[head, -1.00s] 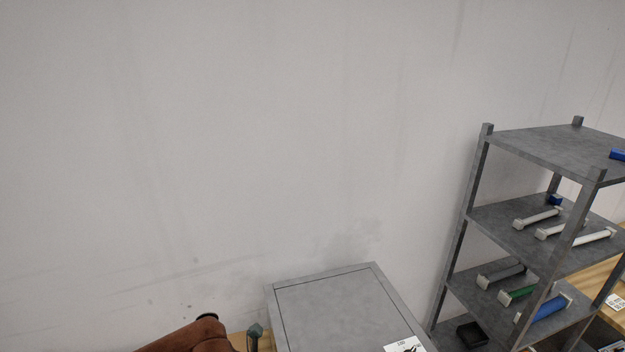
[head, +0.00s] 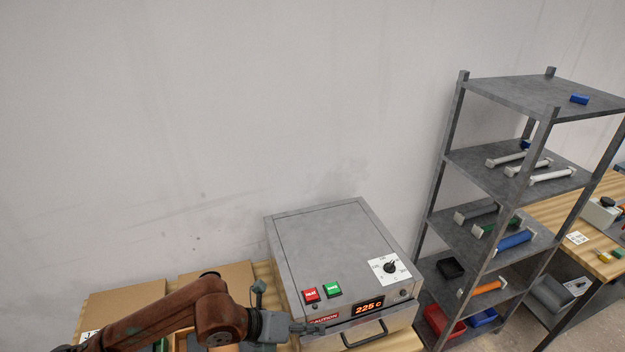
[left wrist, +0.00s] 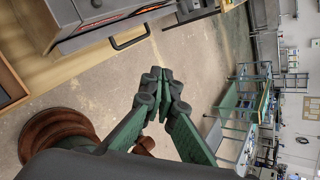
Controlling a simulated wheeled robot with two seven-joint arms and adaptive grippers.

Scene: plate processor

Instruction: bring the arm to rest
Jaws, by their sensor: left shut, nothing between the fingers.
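My left arm comes in from the lower left in the head view, and its gripper (head: 302,328) is by the front left of the grey plate processor (head: 330,245). In the left wrist view the gripper (left wrist: 166,85) has its fingertips together with nothing between them, in the air over the floor. The processor's front handle (left wrist: 130,38) shows above and left of the fingers there, apart from them. The processor has a red button, a green button, a dial and a display reading 225 C. My right gripper is not in view.
A grey shelf rack (head: 530,95) with several rods stands right of the processor. A wooden table (head: 590,215) is at the far right. Brown boxes (head: 125,298) lie at the lower left. The left wrist view shows open floor (left wrist: 205,65) and a distant green and blue bench (left wrist: 240,105).

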